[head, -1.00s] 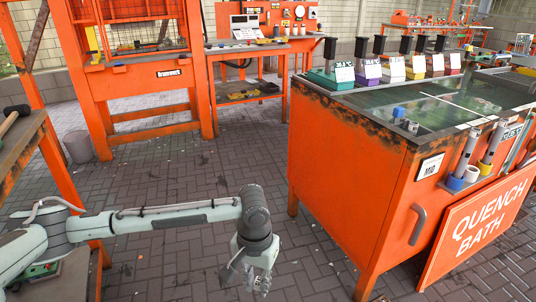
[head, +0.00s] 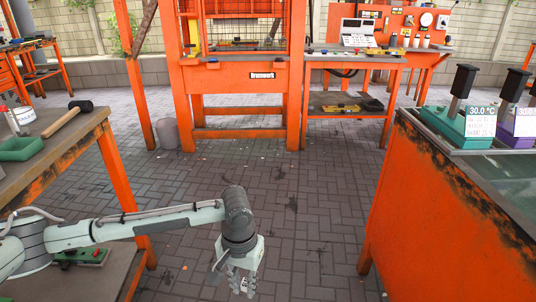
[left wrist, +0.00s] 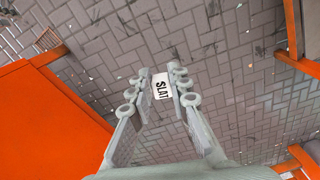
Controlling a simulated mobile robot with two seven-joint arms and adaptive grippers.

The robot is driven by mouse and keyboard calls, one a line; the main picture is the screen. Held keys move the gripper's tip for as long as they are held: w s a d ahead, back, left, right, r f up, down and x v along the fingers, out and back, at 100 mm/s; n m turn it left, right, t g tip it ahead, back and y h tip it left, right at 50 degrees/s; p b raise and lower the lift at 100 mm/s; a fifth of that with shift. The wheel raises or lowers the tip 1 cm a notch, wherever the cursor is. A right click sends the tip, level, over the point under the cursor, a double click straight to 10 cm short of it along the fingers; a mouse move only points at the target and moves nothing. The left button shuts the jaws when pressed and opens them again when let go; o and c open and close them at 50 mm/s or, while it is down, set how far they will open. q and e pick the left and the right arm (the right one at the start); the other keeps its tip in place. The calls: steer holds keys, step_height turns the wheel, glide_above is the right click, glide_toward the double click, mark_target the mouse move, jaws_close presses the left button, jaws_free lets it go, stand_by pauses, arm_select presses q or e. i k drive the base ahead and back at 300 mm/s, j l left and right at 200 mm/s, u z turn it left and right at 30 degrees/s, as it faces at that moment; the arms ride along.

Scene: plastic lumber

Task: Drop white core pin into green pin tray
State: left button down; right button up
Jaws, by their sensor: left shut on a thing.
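My left gripper (head: 243,285) hangs over the paved floor at the bottom of the head view, shut on a small white piece, which I take to be the white core pin. In the left wrist view the white core pin (left wrist: 161,87) shows between the fingers with a face lettered "SLAT"; the rest of its shape is hidden. A green tray (head: 20,149), likely the pin tray, sits on the bench at the left edge, well apart from the gripper. My right gripper is out of view.
The wooden-topped left bench (head: 62,135) also holds a mallet (head: 64,121) and a white container (head: 20,115). An orange cabinet (head: 440,220) stands at right with a green-based device (head: 468,125) on top. An orange press frame (head: 240,85) stands behind. Paved floor between is clear.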

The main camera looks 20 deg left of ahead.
mark_target(19, 149)
steer(key=i+u, duration=0.2)
steer(key=u, duration=0.3)
steer(key=i+l+u, duration=0.1)
steer(key=u, duration=0.4)
steer(key=i+l+u, duration=0.2)
steer(key=u, duration=0.3)
steer(key=i+l+u, duration=0.25)
steer(key=u, duration=0.25)
steer(key=i+l+u, duration=0.1)
steer(key=l+u, duration=0.15)
steer(key=u, duration=0.25)
steer(key=i+l+u, duration=0.1)
steer(key=l+u, duration=0.7)
steer(key=i+j, duration=0.05)
